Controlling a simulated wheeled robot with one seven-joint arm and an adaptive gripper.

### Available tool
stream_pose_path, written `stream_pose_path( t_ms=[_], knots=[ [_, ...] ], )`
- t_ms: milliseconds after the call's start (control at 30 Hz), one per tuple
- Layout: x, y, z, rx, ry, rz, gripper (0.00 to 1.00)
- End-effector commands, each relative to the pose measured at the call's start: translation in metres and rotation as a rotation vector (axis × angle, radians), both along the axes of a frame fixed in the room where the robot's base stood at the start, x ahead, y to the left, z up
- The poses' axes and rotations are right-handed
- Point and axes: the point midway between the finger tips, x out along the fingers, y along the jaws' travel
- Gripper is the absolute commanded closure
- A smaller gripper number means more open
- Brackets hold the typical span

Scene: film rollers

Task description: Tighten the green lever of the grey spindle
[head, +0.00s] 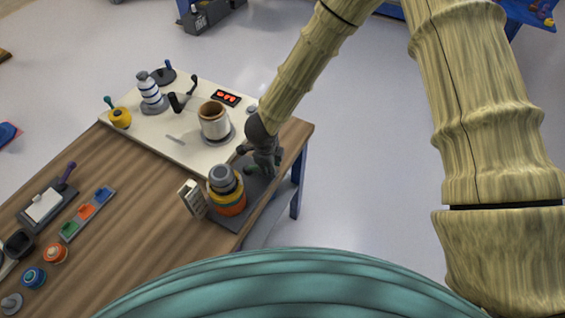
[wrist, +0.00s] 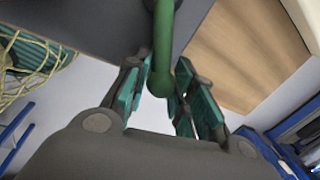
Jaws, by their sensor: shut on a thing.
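The green lever (wrist: 163,40) comes down from the top of the wrist view as a rod with a rounded end. My gripper (wrist: 168,88) has its teal-padded fingers on either side of the lever's lower end and is shut on it. In the head view my gripper (head: 265,160) is low over the dark grey plate (head: 225,221) at the table's right edge. The lever is mostly hidden there by my gripper. A stack with a grey top (head: 222,178) and yellow and orange rings stands on that plate, left of my gripper. I cannot tell which part is the grey spindle.
A white board (head: 185,152) behind carries a white roller with a brown top (head: 214,120), a striped grey stack (head: 150,92) and a yellow knob (head: 120,118). A small white card stand (head: 192,199) is left of the stack. The wooden table's middle (head: 130,190) is clear.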

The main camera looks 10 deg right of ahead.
Motion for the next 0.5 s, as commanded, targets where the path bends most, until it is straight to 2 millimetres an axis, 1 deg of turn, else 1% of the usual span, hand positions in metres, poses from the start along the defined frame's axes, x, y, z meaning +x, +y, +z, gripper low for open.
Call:
stream_pose_path(
  t_ms=[33,200,500],
  knots=[
    [0.0041,0.0049,0.0032,0.003,-0.008,-0.009,1.00],
    [0.0036,0.0108,0.0034,0.003,-0.009,-0.020,1.00],
    [0.0039,0.0115,0.0037,0.004,-0.009,-0.023,1.00]
  ],
)
